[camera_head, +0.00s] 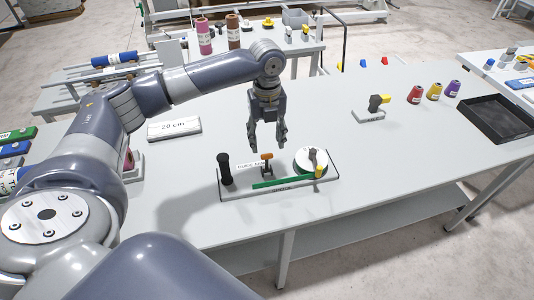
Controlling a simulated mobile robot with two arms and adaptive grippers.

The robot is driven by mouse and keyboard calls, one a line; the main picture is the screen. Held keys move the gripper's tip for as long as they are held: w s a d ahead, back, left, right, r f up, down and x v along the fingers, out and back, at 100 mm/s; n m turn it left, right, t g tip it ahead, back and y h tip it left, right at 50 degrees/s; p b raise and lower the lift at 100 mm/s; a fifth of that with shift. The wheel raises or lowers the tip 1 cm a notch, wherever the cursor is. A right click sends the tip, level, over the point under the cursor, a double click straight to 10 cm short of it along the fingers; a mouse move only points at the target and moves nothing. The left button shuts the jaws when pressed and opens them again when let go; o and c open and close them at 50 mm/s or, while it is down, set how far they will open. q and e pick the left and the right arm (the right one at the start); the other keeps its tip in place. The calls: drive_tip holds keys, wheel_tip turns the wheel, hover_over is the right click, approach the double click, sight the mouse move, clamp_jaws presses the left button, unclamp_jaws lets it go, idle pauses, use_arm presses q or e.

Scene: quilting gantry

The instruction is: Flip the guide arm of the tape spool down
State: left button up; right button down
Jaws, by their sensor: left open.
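A grey fixture board (232,191) lies on the table. At its right end is a white tape spool (301,155) with a dark grey lever (313,156) across it and a small yellow post (319,172) beside it. A small upright piece with an orange top (266,156) stands mid-board, and a green strip (275,184) lies along the front. I cannot tell which piece is the guide arm. My left gripper (268,143) is open and empty, pointing down above the orange-topped piece, left of the spool. My right gripper is not in view.
A black post (224,168) rises at the board's left end. A label block (174,129) lies to the left. A small grey stand with a yellow part (373,107), coloured cones (434,91) and a black tray (500,118) are to the right.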

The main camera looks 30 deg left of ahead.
sight(267, 156)
use_arm(q)
wheel_tip(267, 156, down, 7)
drive_tip(key=shift+f+p, duration=0.15)
drive_tip(key=shift+p, duration=0.5)
clamp_jaws()
drive_tip(key=shift+w, duration=0.1)
